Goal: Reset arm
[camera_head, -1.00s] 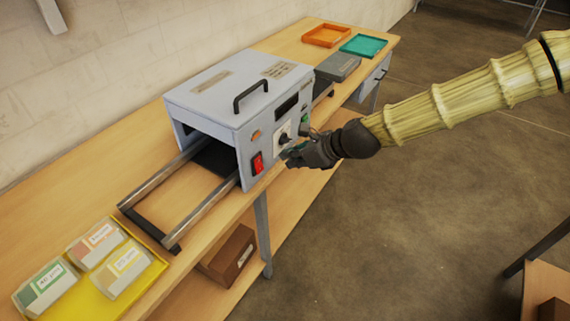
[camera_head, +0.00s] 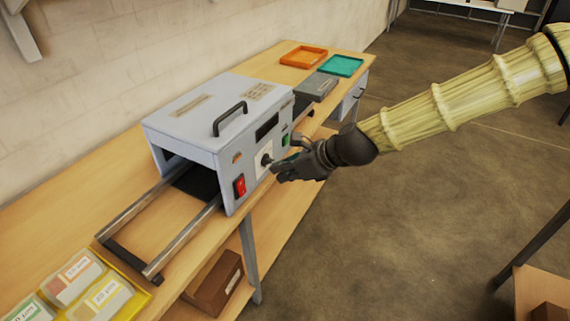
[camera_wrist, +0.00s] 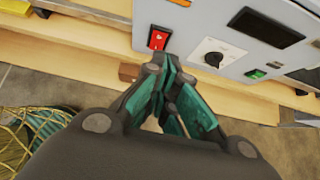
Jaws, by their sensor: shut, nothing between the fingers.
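The grey roll laminator (camera_head: 190,115) stands on the wooden bench, with a black handle on top and two metal rails out front. Its front panel has a red switch (camera_head: 239,186), a dial (camera_head: 265,160) and a green button (camera_head: 286,139). In the wrist view the red switch (camera_wrist: 159,38), dial (camera_wrist: 212,56) and green button (camera_wrist: 256,74) lie just past my fingertips. My gripper (camera_head: 279,172) is shut and empty, close in front of the panel by the dial. In the wrist view the fingers (camera_wrist: 166,75) meet near the red switch; I cannot tell whether they touch the panel.
A yellow tray (camera_head: 133,303) with labelled packs sits at the lower left. An orange tray (camera_head: 304,56), a teal tray (camera_head: 341,66) and a grey box (camera_head: 316,88) are at the bench's far end. A brown box (camera_head: 215,285) is on the lower shelf. Open floor lies right of the bench.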

